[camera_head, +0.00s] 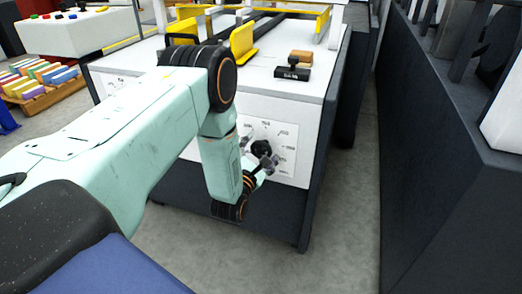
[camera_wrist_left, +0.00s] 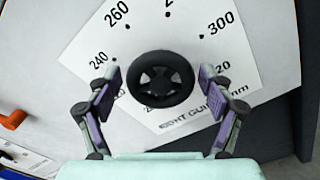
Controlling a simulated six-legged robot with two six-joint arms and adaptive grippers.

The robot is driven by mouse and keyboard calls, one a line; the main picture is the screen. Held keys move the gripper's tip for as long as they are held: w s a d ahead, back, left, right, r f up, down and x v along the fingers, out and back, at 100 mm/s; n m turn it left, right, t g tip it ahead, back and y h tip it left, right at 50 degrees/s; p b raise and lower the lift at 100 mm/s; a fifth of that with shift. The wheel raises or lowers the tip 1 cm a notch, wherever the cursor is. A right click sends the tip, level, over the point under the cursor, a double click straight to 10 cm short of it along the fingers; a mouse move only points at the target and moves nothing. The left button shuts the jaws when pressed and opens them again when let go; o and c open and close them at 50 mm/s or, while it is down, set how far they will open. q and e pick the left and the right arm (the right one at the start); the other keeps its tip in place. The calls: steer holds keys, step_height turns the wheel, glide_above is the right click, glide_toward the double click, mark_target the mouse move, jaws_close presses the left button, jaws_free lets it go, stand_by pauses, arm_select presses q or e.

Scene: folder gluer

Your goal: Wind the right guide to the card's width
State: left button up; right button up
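A black handwheel (camera_head: 260,148) sits on a white dial plate (camera_head: 286,133) on the machine's front panel. In the left wrist view the handwheel (camera_wrist_left: 161,79) is centred, and the dial plate (camera_wrist_left: 215,50) shows 240, 260, 300 and a partly hidden "GUIDE mm" label. My left gripper (camera_wrist_left: 162,82) is open, with one finger on each side of the wheel and a gap visible on both sides. In the head view my left gripper (camera_head: 266,165) is at the wheel and partly covers it. Yellow guides (camera_head: 243,43) stand on the machine top. My right gripper is not in view.
A black block (camera_head: 291,73) with a tan piece behind it lies on the machine top. A tray of coloured boxes (camera_head: 40,83) and a white button console (camera_head: 75,32) are at left. A dark machine (camera_head: 430,150) stands at right, across a grey floor aisle (camera_head: 345,220).

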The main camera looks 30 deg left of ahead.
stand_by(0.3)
arm_select(q)
steer(key=v, duration=1.2)
steer(key=x, duration=1.2)
steer(key=shift+w+r, duration=0.1)
steer(key=shift+d, duration=0.1)
